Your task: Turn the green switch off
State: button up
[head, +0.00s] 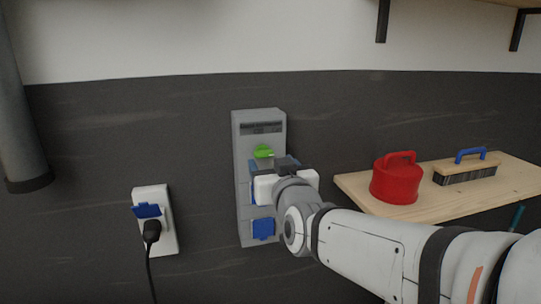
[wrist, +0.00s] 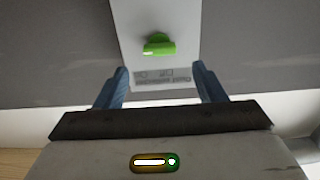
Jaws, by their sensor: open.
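The green switch (head: 263,152) is a small knob on the upper front of a grey wall box (head: 262,118). In the wrist view the green switch (wrist: 159,45) sits on the pale box face (wrist: 185,15), beyond the fingertips and roughly midway between them. My gripper (head: 276,163) is in front of the box, just below the switch in the head view. In the wrist view my gripper (wrist: 163,72) has its two blue fingers apart, with nothing between them. The fingers appear apart from the switch. My gripper and arm hide part of the box's middle.
Blue socket covers (head: 263,229) are on the lower box. A white wall socket (head: 158,191) with a black plug (head: 152,231) is at left. A wooden shelf (head: 430,208) at right holds a red kettle-like object (head: 396,180) and a brush (head: 466,170).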

aim_at(265, 154)
jog(key=shift+p+x, duration=0.5)
jog(key=shift+x, duration=2.2)
